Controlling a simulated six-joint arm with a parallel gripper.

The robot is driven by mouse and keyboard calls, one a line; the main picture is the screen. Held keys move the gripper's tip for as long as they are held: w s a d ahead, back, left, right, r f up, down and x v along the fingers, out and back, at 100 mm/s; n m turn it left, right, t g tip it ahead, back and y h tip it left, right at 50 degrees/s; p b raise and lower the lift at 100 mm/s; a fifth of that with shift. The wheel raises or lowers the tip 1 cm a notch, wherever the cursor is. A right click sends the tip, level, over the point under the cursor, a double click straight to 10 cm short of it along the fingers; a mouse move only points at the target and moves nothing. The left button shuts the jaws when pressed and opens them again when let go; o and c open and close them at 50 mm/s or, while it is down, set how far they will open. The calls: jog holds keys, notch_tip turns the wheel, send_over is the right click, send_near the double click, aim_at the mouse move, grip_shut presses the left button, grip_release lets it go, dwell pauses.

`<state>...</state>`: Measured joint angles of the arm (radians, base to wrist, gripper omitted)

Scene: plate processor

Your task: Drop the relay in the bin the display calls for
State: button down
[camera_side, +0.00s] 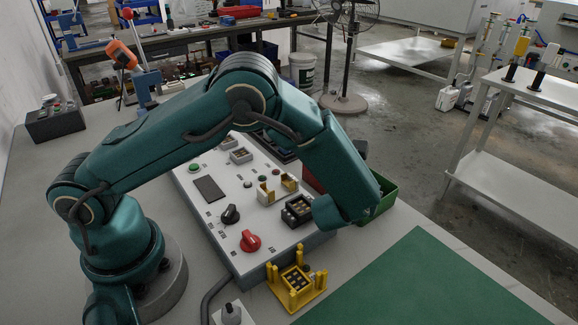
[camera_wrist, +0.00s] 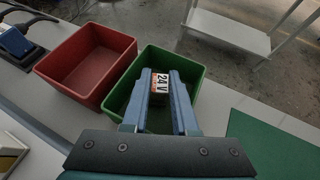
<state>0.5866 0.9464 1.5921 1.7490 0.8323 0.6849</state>
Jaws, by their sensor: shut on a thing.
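My gripper (camera_wrist: 160,76) is shut on the relay (camera_wrist: 160,90), a small block with a white and orange label reading "24 V". In the wrist view, the relay and both blue fingers appear over the green bin (camera_wrist: 193,70); I cannot tell how high above its floor. The red bin (camera_wrist: 128,50) stands just left of it and looks empty. In the side view, the green bin (camera_side: 387,200) is partly behind my arm, and the fingers and relay are hidden. The display (camera_side: 210,188) on the panel looks dark, with no readable text.
The light control panel (camera_side: 225,238) carries a black knob (camera_side: 231,214), a red knob (camera_side: 250,241) and sockets. A yellow fixture (camera_side: 298,284) stands in front of it. A green mat (camera_side: 430,285) lies clear at the right. A dark button box (camera_side: 55,122) sits at far left.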

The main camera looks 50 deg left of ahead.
jog(key=c, duration=1)
grip_release()
